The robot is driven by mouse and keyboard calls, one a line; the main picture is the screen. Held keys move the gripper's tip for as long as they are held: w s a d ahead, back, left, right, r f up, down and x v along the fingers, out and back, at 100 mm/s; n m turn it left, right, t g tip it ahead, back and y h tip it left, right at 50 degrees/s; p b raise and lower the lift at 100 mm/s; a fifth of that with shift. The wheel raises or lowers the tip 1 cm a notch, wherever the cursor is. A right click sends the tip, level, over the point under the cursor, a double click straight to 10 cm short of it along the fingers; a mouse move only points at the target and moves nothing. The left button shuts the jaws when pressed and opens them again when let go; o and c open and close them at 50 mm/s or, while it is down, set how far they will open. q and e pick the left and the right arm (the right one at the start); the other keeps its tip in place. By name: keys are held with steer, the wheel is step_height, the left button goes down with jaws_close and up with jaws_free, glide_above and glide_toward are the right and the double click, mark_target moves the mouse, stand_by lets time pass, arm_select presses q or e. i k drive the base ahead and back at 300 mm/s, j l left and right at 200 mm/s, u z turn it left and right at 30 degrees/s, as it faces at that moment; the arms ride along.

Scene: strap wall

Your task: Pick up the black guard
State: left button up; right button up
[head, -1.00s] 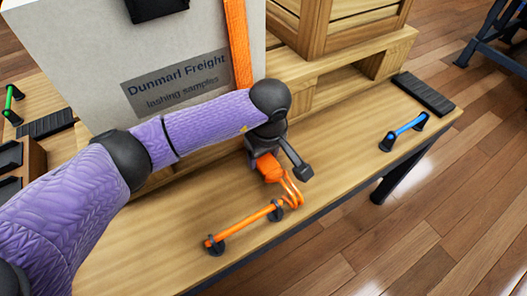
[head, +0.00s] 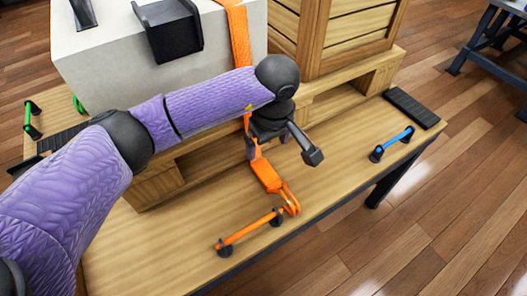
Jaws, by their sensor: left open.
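A black guard (head: 172,30), bent over an edge, sits at the top front edge of the grey box (head: 105,66). My left arm comes in from the left and passes in front of the box, below the guard. My left gripper (head: 287,148) is open, lower right of the guard and apart from it. An orange strap (head: 240,38) runs down the box front, and its orange end piece (head: 265,174) hangs by the gripper. The arm and gripper hide part of the strap. I cannot tell whether the gripper touches it. My right gripper is out of view.
A dark grey guard (head: 83,13) lies on the box's far left top. An orange-handled bar (head: 248,232) lies at the table's front, a blue one (head: 392,144) and a black ribbed pad (head: 412,107) at right. A wooden crate (head: 345,38) stands beside the box.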

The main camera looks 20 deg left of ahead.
mark_target(173, 30)
steer(key=k+l, duration=0.2)
steer(key=k, duration=0.3)
steer(key=k+l, duration=0.2)
steer(key=k, duration=0.25)
steer(key=k+l, duration=0.2)
steer(key=k, duration=0.3)
